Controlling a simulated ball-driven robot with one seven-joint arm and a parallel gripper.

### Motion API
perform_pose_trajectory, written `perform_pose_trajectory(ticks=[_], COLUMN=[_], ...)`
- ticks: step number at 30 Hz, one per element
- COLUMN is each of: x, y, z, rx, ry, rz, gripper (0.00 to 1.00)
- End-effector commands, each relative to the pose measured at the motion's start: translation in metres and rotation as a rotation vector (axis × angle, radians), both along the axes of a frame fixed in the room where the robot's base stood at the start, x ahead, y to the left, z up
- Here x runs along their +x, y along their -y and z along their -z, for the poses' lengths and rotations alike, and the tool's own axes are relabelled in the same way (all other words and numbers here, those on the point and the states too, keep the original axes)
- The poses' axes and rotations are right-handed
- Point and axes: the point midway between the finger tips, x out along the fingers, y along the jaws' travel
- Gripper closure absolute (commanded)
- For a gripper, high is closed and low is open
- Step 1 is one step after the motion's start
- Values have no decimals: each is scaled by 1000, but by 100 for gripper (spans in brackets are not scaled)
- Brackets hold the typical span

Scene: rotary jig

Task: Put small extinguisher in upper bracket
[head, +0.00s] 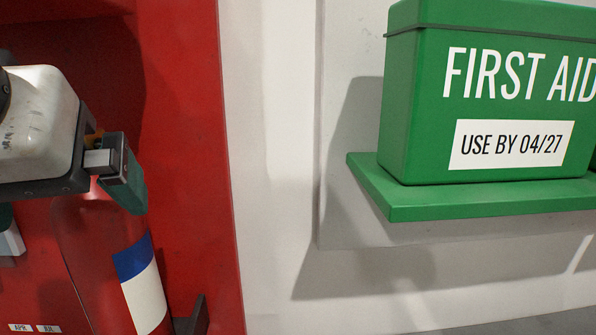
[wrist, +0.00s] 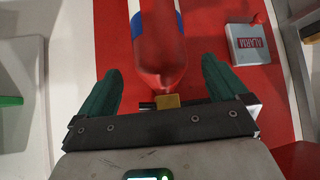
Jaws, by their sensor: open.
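A red extinguisher (head: 95,262) with a blue and white label stands in front of the red panel at the left of the head view. In the wrist view the extinguisher (wrist: 162,62) lies between the two green fingers, with its brass-coloured neck close to the palm. My gripper (head: 75,228) is open around its upper part; in the wrist view my gripper (wrist: 160,65) shows a gap on both sides of the body. A dark part (head: 196,315) sits low beside the extinguisher; I cannot tell whether it is a bracket. No upper bracket is clearly visible.
A green first aid box (head: 482,105) stands on a green shelf (head: 400,200) at the right. The red cabinet's edge (head: 228,200) borders a pale wall. An alarm box (wrist: 250,45) shows at the upper right of the wrist view. The wall between cabinet and shelf is clear.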

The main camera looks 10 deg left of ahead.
Motion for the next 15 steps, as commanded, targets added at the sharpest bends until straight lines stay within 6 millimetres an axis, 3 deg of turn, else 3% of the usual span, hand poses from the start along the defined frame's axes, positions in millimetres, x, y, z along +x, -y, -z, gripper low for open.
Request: perform_pose_trajectory(ticks=[1, 6, 15], x=[-6, -24, -37], y=[3, 13, 20], z=[-13, -32, -42], rx=[0, -1, -1], ry=[1, 0, -1], rz=[1, -1, 1], gripper=[0, 0, 0])
